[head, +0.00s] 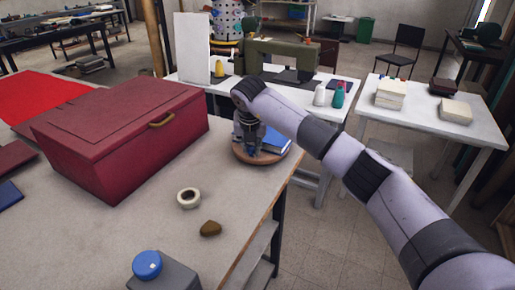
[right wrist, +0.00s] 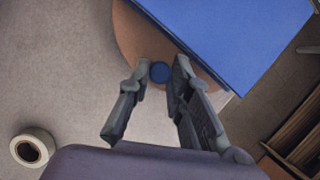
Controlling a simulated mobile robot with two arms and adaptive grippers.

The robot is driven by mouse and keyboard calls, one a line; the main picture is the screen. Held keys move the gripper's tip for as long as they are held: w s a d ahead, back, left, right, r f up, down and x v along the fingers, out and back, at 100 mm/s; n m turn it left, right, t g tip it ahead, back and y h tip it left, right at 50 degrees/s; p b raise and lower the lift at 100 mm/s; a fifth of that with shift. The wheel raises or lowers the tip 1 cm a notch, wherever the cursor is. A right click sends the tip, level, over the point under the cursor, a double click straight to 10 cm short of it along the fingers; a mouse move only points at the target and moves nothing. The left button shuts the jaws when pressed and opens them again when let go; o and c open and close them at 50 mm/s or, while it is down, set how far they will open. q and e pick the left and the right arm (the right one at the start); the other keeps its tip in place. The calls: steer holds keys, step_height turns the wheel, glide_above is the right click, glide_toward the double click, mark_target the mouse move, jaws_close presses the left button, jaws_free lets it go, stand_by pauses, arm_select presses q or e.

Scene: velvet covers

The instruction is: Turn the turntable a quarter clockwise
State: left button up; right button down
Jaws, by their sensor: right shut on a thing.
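The turntable (head: 264,161) is a round brown wooden disc near the table's right edge; part of it shows in the right wrist view (right wrist: 132,38). A blue book or cover (head: 274,141) lies on it and spreads over much of the disc in the right wrist view (right wrist: 240,35). A small round blue knob (right wrist: 159,72) stands near the disc's rim. My right gripper (head: 245,150) reaches down over the disc, its fingers (right wrist: 156,78) closed around the knob. The wrist hides part of the disc in the head view. My left gripper is not in view.
A large dark red box (head: 120,135) stands left of the turntable. A tape roll (head: 188,198), a brown lump (head: 210,229) and a grey container with a blue cap (head: 148,265) are nearer on the table. A white table with a sewing machine (head: 290,58) stands behind.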

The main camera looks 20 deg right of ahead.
steer(key=shift+w+a+r+m, duration=0.25)
steer(key=shift+w+m, duration=0.1)
steer(key=shift+m, duration=0.15)
stand_by(0.4)
steer(key=c, duration=1.8)
jaws_free()
steer(key=shift+o, duration=0.2)
steer(key=shift+f, duration=0.15)
steer(key=v, duration=1.2)
steer(key=shift+a+f, duration=0.1)
steer(key=shift+a, duration=0.05)
